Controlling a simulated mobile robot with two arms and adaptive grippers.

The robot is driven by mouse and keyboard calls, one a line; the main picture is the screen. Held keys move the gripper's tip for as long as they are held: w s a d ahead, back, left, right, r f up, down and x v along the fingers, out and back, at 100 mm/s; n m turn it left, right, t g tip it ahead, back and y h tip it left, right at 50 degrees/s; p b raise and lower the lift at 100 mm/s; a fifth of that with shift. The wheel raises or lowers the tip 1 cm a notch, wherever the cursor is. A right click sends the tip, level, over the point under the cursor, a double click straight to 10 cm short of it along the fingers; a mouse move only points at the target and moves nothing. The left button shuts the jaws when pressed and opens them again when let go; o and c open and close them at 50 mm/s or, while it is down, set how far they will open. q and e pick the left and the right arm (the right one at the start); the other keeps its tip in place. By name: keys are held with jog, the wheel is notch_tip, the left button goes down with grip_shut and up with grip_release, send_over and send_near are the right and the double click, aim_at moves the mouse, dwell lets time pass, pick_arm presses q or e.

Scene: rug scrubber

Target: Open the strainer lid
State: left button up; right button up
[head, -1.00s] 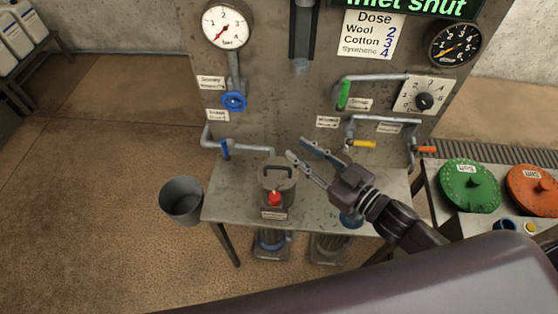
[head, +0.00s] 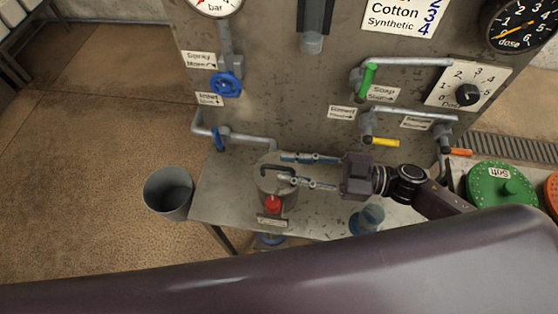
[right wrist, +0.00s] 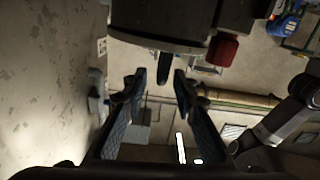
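The strainer (head: 286,200) is a grey canister on the steel bench, with a red knob (head: 272,204) on its front. Its round grey lid (head: 268,186) sits on top and carries a dark bar handle (head: 272,169). My right gripper (head: 290,168) reaches in from the right, open, with its fingertips over the lid, one on each side of the handle. In the right wrist view, the dark handle (right wrist: 165,64) shows between the two open fingertips (right wrist: 160,80), not clasped. The red knob (right wrist: 222,49) is at upper right there. My left gripper is not in view.
A blue-handled inlet valve (head: 219,140) and pipe lie behind left of the strainer. A grey bucket (head: 168,192) stands left of the bench (head: 222,190). A blue container (head: 368,217) is right of the strainer, below my right arm. Green and yellow valve levers are above.

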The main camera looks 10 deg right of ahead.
aim_at(289, 168)
jog(key=shift+w+a+r, duration=0.1)
jog(key=shift+w+a, duration=0.25)
jog(key=shift+a, duration=0.3)
jog(key=shift+w+a, duration=0.15)
jog(key=shift+a, duration=0.6)
jog(key=shift+w, duration=0.1)
jog(key=shift+c, duration=0.6)
jog(key=c, duration=0.5)
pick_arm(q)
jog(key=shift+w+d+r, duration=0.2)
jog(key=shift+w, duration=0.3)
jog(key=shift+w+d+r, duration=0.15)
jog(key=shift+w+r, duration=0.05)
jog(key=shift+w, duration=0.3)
pick_arm(e)
grip_shut()
